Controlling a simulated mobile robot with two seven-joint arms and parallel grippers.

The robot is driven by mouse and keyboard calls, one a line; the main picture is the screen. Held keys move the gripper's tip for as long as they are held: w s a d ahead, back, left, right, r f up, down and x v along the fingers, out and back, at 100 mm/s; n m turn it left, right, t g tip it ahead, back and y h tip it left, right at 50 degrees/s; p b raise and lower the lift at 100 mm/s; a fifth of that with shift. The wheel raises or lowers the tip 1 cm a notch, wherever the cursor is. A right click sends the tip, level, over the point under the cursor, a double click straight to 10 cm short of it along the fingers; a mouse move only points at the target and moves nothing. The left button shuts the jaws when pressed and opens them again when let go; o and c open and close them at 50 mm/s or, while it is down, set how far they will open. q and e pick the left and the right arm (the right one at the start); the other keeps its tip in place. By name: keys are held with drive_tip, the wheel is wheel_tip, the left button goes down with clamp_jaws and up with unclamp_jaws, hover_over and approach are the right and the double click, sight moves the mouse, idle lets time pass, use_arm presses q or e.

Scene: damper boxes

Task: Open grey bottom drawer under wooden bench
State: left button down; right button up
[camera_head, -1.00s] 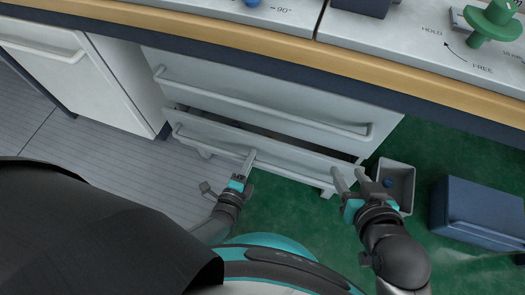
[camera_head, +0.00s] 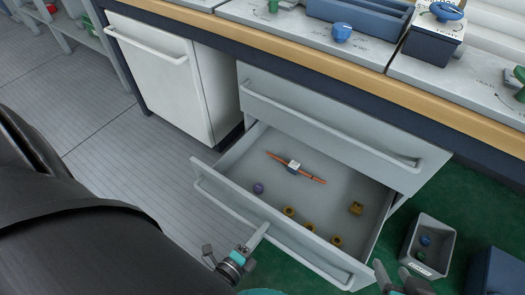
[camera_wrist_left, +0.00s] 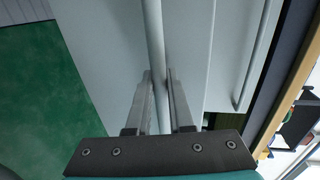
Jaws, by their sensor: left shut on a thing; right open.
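The grey bottom drawer (camera_head: 228,162) under the wooden-edged bench (camera_head: 330,74) is pulled well out. Inside lie an orange-brown stick with a white and blue piece (camera_head: 294,167), a purple knob (camera_head: 258,188) and several yellow-brown pieces (camera_head: 356,208). My left gripper (camera_head: 258,236) is shut on the drawer's bar handle (camera_head: 222,203). In the left wrist view, the handle bar (camera_wrist_left: 155,50) runs between the two fingers (camera_wrist_left: 160,95). My right gripper (camera_head: 392,279) is open and empty at the bottom edge, right of the drawer's front corner, partly cut off.
The upper grey drawer (camera_head: 320,135) is closed above. A white cabinet (camera_head: 165,75) stands to the left. A grey bin (camera_head: 430,246) with small knobs and a dark blue box (camera_head: 497,272) stand on the green floor at the right.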

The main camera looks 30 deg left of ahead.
use_arm(q)
drive_tip(key=shift+s, duration=0.5)
use_arm(e)
drive_tip(key=shift+s, duration=0.45)
use_arm(q)
drive_tip(key=c, duration=0.8)
unclamp_jaws()
use_arm(e)
drive_tip(key=shift+s, duration=0.1)
